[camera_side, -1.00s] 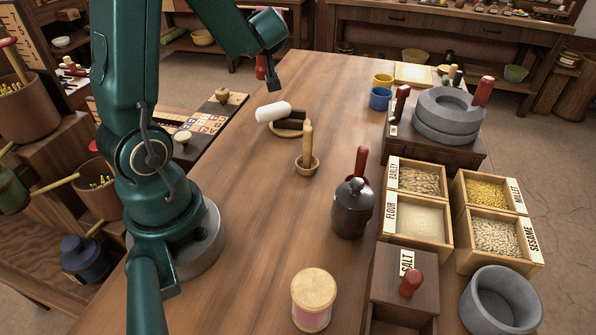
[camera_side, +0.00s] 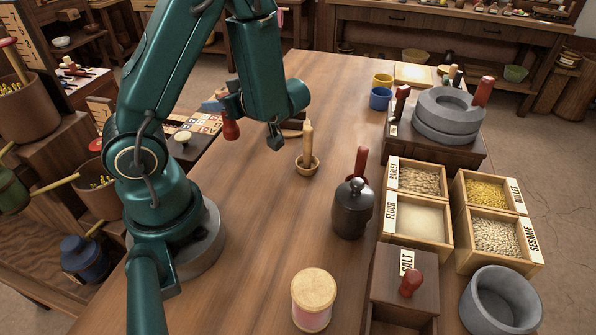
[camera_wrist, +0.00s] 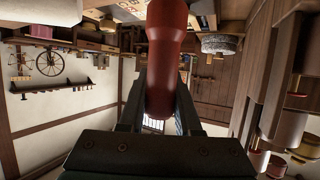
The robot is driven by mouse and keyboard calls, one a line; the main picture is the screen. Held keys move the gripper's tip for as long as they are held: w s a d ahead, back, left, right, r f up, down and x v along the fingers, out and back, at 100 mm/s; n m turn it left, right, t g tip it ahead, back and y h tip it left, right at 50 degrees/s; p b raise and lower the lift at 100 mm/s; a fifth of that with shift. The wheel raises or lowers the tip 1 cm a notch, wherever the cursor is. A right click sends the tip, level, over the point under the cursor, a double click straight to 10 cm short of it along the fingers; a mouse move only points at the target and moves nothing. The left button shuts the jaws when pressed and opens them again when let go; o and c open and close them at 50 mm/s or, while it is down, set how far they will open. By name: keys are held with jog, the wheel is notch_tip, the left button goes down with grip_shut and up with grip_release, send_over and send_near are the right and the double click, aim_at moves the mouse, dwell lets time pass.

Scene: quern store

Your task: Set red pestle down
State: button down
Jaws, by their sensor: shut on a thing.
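The red pestle (camera_side: 231,127) hangs at the far left side of the table in the side view, its rounded red end pointing down. My gripper (camera_side: 231,103) is shut on it, partly hidden behind my own arm. In the wrist view the pestle (camera_wrist: 166,50) lies between the two dark fingers of my gripper (camera_wrist: 160,85) and runs up out of the frame. The wooden table (camera_side: 255,220) is below; the gap between it and the pestle cannot be judged.
A small wooden dish with an upright peg (camera_side: 308,152) stands right of my gripper. A dark lidded jar (camera_side: 352,212), a blue cup (camera_side: 380,98), a stone quern (camera_side: 447,118) and grain boxes (camera_side: 418,222) stand further right. The table's left-middle is clear.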

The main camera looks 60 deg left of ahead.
jog(key=shift+f, duration=2.5)
jog(key=c, duration=0.6)
grip_release()
jog(key=shift+f, duration=0.15)
jog(key=shift+r, duration=0.2)
jog(key=v, duration=1.2)
